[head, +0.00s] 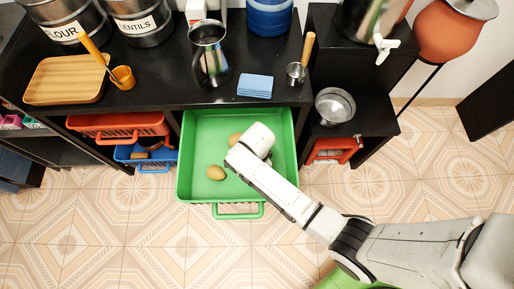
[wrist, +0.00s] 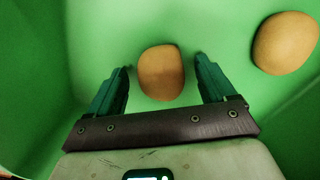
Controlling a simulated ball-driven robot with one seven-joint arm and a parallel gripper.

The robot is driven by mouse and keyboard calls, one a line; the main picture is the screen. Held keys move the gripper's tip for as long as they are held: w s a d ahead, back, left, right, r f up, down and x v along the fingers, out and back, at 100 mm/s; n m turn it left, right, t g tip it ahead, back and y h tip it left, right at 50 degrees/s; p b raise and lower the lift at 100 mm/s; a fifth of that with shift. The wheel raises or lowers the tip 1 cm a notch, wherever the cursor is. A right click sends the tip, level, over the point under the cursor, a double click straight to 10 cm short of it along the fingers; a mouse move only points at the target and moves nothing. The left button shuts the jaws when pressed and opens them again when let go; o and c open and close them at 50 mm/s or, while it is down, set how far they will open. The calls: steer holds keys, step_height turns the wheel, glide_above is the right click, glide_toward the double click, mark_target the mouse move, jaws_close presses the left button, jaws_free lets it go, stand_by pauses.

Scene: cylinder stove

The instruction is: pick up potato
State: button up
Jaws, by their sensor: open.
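A green drawer (head: 190,120) is pulled out from under the black counter. In the head view one potato (head: 216,172) lies on its floor left of my arm's end, and another potato (head: 235,139) lies farther back, partly hidden by the arm. My gripper is over the drawer, its fingers hidden in the head view. In the wrist view my gripper (wrist: 163,85) is open, with one potato (wrist: 161,72) between its fingers, apart from both. A second potato (wrist: 285,43) lies to the upper right. I cannot tell which potato in the head view is between the fingers.
The drawer walls surround the gripper. An orange basket (head: 118,127) and a blue basket (head: 146,156) stand left of the drawer. A metal bowl (head: 335,106) stands on a shelf at right. On the counter (head: 160,80) are a metal pitcher (head: 210,55) and a blue cloth (head: 255,86).

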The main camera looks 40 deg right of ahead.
steer(key=c, duration=1.2)
steer(key=shift+r, duration=0.15)
steer(key=shift+r, duration=0.5)
steer(key=r, duration=0.1)
steer(key=r+p, duration=0.1)
steer(key=shift+s+r, duration=0.2)
steer(key=shift+r, duration=0.15)
steer(key=s+r+p, duration=0.1)
steer(key=s+r, duration=0.2)
steer(key=s, duration=0.1)
steer(key=s+a+r+p, duration=0.1)
steer(key=s+r, duration=0.2)
steer(key=s, duration=0.2)
steer(key=s+a+r+p, duration=0.1)
steer(key=s+r, duration=0.2)
steer(key=s, duration=0.1)
steer(key=shift+s+a, duration=0.2)
